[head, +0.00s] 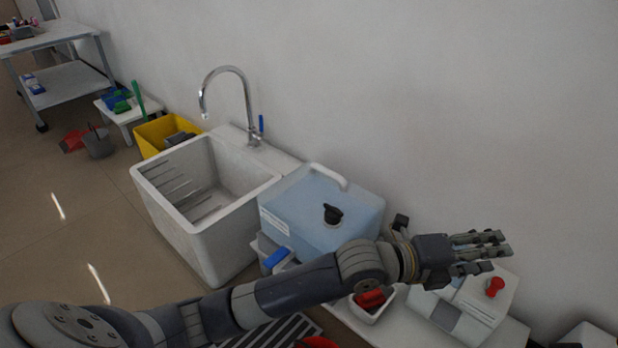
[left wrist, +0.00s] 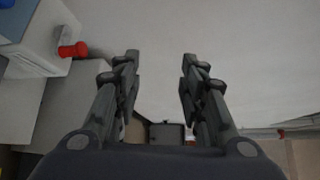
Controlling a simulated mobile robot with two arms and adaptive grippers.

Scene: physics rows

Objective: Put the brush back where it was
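I cannot make out a brush for certain in either view. A green upright handle (head: 138,98) rises by the yellow bin (head: 152,133), but I cannot tell whether it belongs to a brush. My left gripper (head: 497,252) reaches across the front at the right, above a white box with a red knob (head: 494,287). In the left wrist view the left gripper's fingers (left wrist: 161,60) are wide apart, with nothing held between them. My right gripper is in neither view.
A white sink (head: 205,240) with a tall tap (head: 245,100) stands mid-left. Beside it is a pale blue tank (head: 320,205) with a black cap. A small white tray (head: 378,312) holds something red. The wall is close behind. Open floor (head: 60,235) lies left.

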